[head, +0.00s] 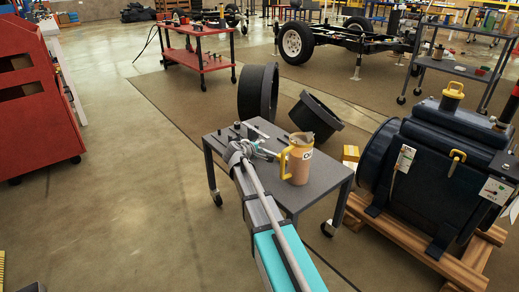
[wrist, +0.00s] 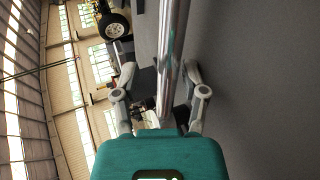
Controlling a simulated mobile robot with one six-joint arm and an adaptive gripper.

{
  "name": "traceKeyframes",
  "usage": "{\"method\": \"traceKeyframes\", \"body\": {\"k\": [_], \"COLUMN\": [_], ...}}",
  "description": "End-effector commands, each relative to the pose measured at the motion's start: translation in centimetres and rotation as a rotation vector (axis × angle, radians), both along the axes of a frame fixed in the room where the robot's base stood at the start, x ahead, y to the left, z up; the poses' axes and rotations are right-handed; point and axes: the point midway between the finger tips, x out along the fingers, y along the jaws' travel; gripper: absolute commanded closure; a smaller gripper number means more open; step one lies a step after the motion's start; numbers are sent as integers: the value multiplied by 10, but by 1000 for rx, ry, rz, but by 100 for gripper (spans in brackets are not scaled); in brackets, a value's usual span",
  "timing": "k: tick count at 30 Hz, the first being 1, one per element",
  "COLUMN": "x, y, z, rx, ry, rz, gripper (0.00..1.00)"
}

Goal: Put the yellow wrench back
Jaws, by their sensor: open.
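I cannot make out a yellow wrench in either view. In the head view my gripper (head: 243,148) is low at the left side of a small grey wheeled table (head: 318,187), among grey metal pieces. In the wrist view my gripper (wrist: 159,90) is open, with its fingers apart. A long shiny metal bar (wrist: 174,45) runs between the fingers and out of the top of the picture. I cannot tell what it is or whether it touches a finger. The grey surface (wrist: 265,80) fills the right side of that view.
A tan jug (head: 299,165) with a yellow handle stands on the table, right of my gripper. A dark machine (head: 425,170) on a wooden pallet is at the right. A red cart (head: 200,62) is farther back.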

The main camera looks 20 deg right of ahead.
Motion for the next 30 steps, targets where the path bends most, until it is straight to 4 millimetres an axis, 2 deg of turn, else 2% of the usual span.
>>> {"method": "traceKeyframes", "body": {"k": [7,21,30], "x": [-10,-55,-71], "y": [11,62,81], "z": [9,40,49], "rx": [1,0,0], "ry": [-1,0,0], "rz": [2,2,1], "gripper": [43,43,43]}}
